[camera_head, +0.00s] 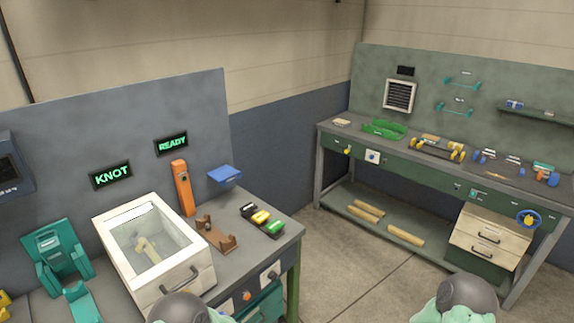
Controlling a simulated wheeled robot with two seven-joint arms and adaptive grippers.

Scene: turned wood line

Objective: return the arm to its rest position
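Two rounded grey and mint-green parts of my own arms show at the bottom edge, one left of centre and one at the right. Neither gripper's fingers can be seen, so whether they are open, shut or holding something is hidden. The left part overlaps the front edge of the near workbench (283,238).
On the near bench stand a glass-lidded white box (201,278) with a wooden piece inside, a teal fixture (62,248), an orange post (183,188), a brown cradle (216,235) and a dark tray (252,214). Signs read KNOT (111,175) and READY (171,144). Floor between benches is clear.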

